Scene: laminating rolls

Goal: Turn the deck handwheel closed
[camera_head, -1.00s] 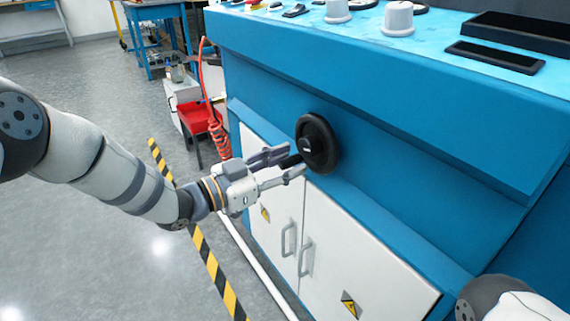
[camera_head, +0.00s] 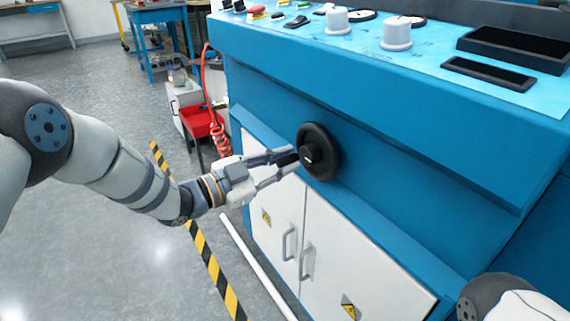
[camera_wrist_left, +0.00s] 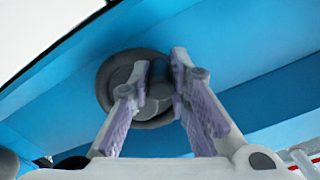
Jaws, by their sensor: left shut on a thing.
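The deck handwheel (camera_head: 326,142) is a black round wheel on the sloped blue front of the machine. A dark handle sticks out from it toward my left gripper (camera_head: 291,160). My left gripper is shut on this handle, its fingers on either side of it. In the left wrist view the wheel (camera_wrist_left: 108,88) shows behind the fingertips (camera_wrist_left: 160,72), with the dark handle between them. The fingers hide part of the wheel there. My right gripper is not in view; only part of my right arm shows at the lower right of the head view.
White cabinet doors (camera_head: 340,260) with handles sit below the wheel. The blue deck ledge (camera_head: 380,95) overhangs it, with knobs (camera_head: 397,33) on top. A red coiled hose (camera_head: 220,140) hangs at the left corner. The floor at left is open, with striped tape (camera_head: 213,275).

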